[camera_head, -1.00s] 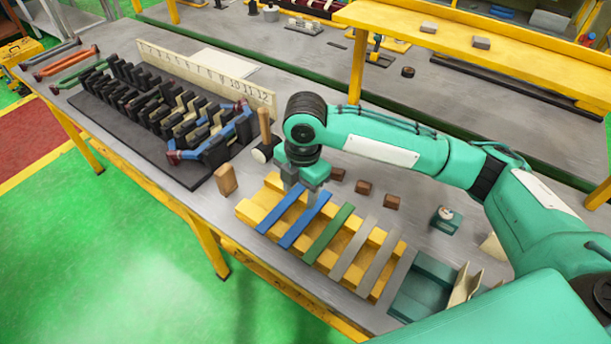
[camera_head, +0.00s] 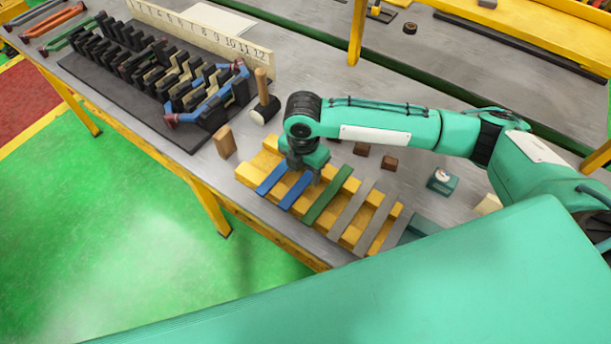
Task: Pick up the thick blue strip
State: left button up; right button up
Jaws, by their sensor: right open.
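Two blue strips lie side by side across the yellow slotted rack, a left one (camera_head: 271,179) and a right one (camera_head: 296,191). I cannot tell clearly from their looks which is thicker. A green strip (camera_head: 328,195) and two grey strips lie to their right on the same yellow rack (camera_head: 247,172). My right gripper (camera_head: 306,172) is open and points down at the far end of the blue strips. Its fingers hide part of that end, and I cannot tell whether they touch a strip. My left gripper is not in view.
A wooden block (camera_head: 224,142) and a mallet (camera_head: 264,105) stand left of the rack. Small brown blocks (camera_head: 389,163) lie behind it, with a small green box (camera_head: 442,181) to the right. The black stator fixture (camera_head: 160,75) and the ruler (camera_head: 200,32) are farther left.

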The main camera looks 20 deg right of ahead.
aim_at(306, 180)
notch_tip(306, 180, down, 2)
jog(key=shift+f, duration=0.45)
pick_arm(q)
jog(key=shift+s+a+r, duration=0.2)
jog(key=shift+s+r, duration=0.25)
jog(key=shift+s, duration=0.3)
pick_arm(e)
grip_shut()
jog(key=shift+r, duration=0.1)
